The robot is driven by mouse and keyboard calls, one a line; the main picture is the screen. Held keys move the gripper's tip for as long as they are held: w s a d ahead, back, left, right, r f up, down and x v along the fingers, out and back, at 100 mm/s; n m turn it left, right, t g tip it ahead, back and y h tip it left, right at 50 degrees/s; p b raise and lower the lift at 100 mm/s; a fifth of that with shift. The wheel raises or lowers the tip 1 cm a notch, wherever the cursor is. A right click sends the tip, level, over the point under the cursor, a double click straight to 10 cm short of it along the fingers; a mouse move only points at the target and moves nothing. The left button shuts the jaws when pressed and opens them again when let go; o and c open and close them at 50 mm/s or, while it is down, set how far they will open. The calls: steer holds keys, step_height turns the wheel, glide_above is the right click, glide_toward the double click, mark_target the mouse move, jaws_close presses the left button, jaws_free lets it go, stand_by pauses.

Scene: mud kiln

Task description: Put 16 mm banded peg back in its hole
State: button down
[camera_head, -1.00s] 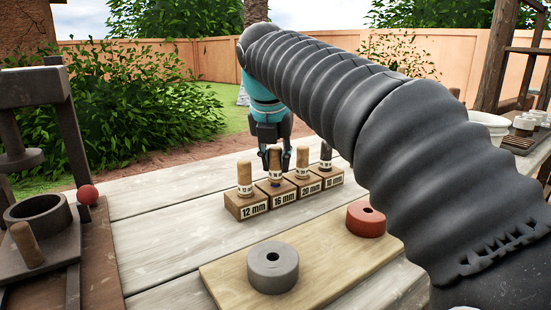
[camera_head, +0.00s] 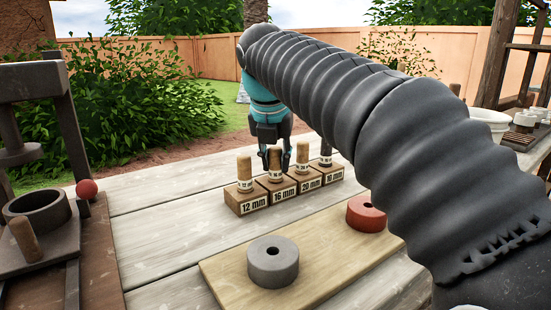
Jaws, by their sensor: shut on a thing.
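The 16 mm peg (camera_head: 275,159) is a pale wooden peg with a white label band near its lower end. It stands upright at the hole of the block marked 16 mm (camera_head: 284,197), its lower end meeting or entering the block's top. How deep it sits is hidden. My gripper (camera_head: 275,165) points down over this block, its dark fingers shut on the peg from both sides.
Blocks marked 12 mm (camera_head: 247,204), 20 mm (camera_head: 310,185) and 10 mm (camera_head: 333,176) stand close beside it, each with a peg. A grey ring (camera_head: 272,268) and red ring (camera_head: 365,217) lie on a board in front. A press stands at left.

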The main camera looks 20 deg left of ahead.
steer(key=shift+f, duration=0.1)
stand_by(0.3)
steer(key=c, duration=0.9)
jaws_free()
steer(key=shift+o, duration=0.2)
steer(key=v, duration=1.2)
